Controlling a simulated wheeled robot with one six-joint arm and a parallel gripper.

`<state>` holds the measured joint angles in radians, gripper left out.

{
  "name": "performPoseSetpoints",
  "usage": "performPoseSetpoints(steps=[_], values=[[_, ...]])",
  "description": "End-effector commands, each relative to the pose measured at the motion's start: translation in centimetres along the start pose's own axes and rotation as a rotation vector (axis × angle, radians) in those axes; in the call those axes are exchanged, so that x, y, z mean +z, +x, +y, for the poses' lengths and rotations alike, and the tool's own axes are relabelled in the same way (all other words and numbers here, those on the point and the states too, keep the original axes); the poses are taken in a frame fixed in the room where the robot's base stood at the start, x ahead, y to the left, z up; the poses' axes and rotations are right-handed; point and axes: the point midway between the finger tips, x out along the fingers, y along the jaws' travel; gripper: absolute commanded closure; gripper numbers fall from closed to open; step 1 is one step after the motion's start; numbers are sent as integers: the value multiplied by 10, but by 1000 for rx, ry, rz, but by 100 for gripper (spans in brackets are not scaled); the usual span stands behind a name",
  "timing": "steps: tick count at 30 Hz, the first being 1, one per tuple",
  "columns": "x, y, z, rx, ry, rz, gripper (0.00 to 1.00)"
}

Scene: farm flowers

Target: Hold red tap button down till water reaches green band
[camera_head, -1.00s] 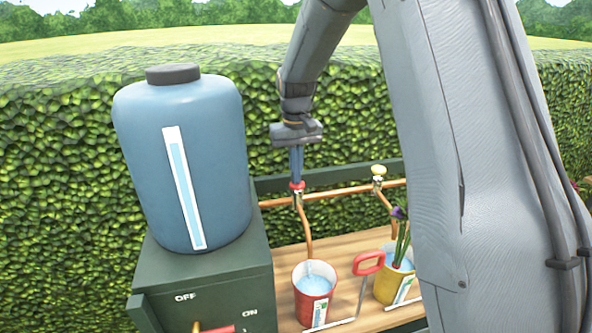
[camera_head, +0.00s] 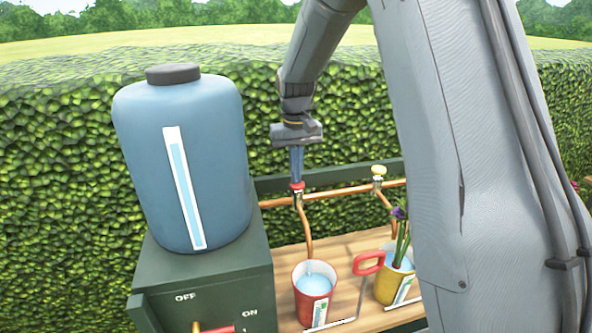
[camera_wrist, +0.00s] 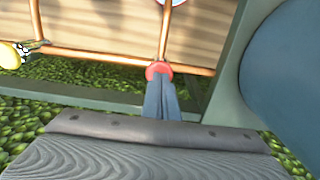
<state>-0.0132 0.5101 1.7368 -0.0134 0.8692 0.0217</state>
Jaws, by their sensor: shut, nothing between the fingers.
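My gripper (camera_head: 297,180) is shut and points down, with its fingertips on the red tap button (camera_head: 297,187). The wrist view shows the closed fingertips (camera_wrist: 160,84) against the same red button (camera_wrist: 158,69). A copper spout runs down from this tap to the red bucket (camera_head: 303,300) below. Pale blue water (camera_head: 315,284) stands in the red bucket, and a thin stream seems to enter it under the spout. A white gauge strip (camera_head: 320,312) with a small green mark is on the bucket's front; the exact level against it is too small to read.
A blue water tank (camera_head: 210,130) stands on a dark green cabinet (camera_head: 230,270) marked OFF and ON, with a red lever (camera_head: 222,329). A pale yellow tap button (camera_head: 378,171) sits above a yellow bucket (camera_head: 385,285) holding purple flowers. A red-handled tool (camera_head: 368,263) is between the buckets.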

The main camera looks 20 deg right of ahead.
Motion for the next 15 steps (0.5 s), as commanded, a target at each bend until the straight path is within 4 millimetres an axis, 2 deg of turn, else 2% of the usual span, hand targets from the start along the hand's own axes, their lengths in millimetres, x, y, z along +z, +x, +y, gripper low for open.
performPoseSetpoints(steps=[1,11,15], values=[[10,16,0,0,0,-33,100],[10,15,0,0,0,-33,100],[10,7,0,0,0,-30,100]])
